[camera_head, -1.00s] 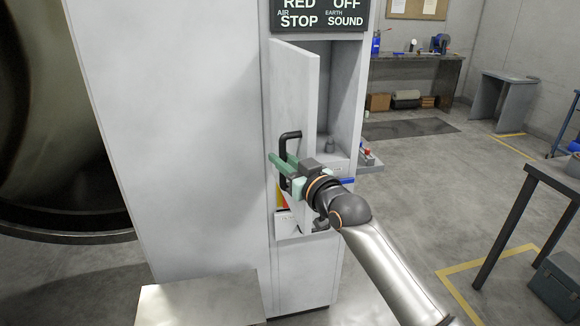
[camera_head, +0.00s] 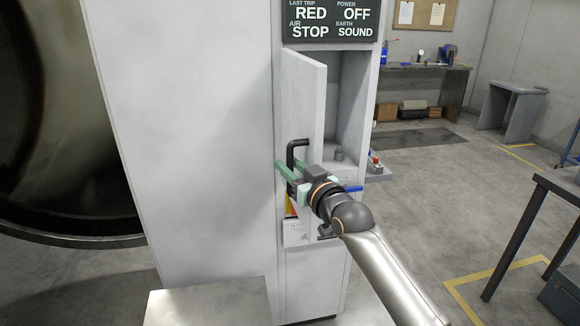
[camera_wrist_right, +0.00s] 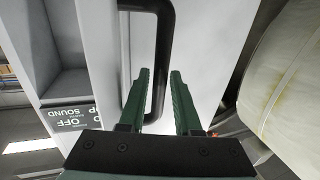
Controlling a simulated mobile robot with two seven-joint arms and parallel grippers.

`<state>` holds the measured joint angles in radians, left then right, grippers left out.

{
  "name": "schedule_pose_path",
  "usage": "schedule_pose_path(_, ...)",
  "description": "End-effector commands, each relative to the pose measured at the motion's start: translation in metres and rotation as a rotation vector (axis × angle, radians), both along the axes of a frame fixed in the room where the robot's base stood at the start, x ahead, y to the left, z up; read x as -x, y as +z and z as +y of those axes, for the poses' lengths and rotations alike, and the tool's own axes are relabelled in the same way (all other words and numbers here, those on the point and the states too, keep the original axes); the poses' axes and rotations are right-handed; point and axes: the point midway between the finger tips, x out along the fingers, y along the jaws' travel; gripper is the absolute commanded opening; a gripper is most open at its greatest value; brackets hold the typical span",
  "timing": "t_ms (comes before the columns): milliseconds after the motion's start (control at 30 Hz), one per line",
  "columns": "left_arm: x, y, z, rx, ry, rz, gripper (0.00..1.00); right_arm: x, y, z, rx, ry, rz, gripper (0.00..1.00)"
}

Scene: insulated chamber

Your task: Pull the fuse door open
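The fuse door (camera_head: 303,95) is a pale grey panel on the front of the tall cabinet. It stands open at an angle, with its free edge swung out from the compartment (camera_head: 347,110). Its black D-shaped handle (camera_head: 290,156) is on the door's outer face. It also shows in the right wrist view (camera_wrist_right: 163,50). My left gripper is not in view.
A black sign (camera_head: 331,20) is above the compartment. A low pale box top (camera_head: 208,303) stands in front of the cabinet. A dark round opening (camera_head: 60,120) is at the left. A table (camera_head: 555,190) stands at the right, with open floor between.

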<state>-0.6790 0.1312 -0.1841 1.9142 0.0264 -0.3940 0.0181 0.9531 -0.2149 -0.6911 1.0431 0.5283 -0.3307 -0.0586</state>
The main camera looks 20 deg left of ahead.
Motion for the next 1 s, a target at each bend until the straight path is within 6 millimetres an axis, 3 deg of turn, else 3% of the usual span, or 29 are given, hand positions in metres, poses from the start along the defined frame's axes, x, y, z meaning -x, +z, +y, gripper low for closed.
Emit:
schedule_pose_path(367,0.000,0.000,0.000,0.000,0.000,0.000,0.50,0.008,-0.001,-0.008,0.000,0.001,0.000,0.32)
schedule_pose_path(1000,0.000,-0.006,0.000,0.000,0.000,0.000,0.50,0.070,-0.001,-0.069,0.001,-0.002,-0.001,0.32)
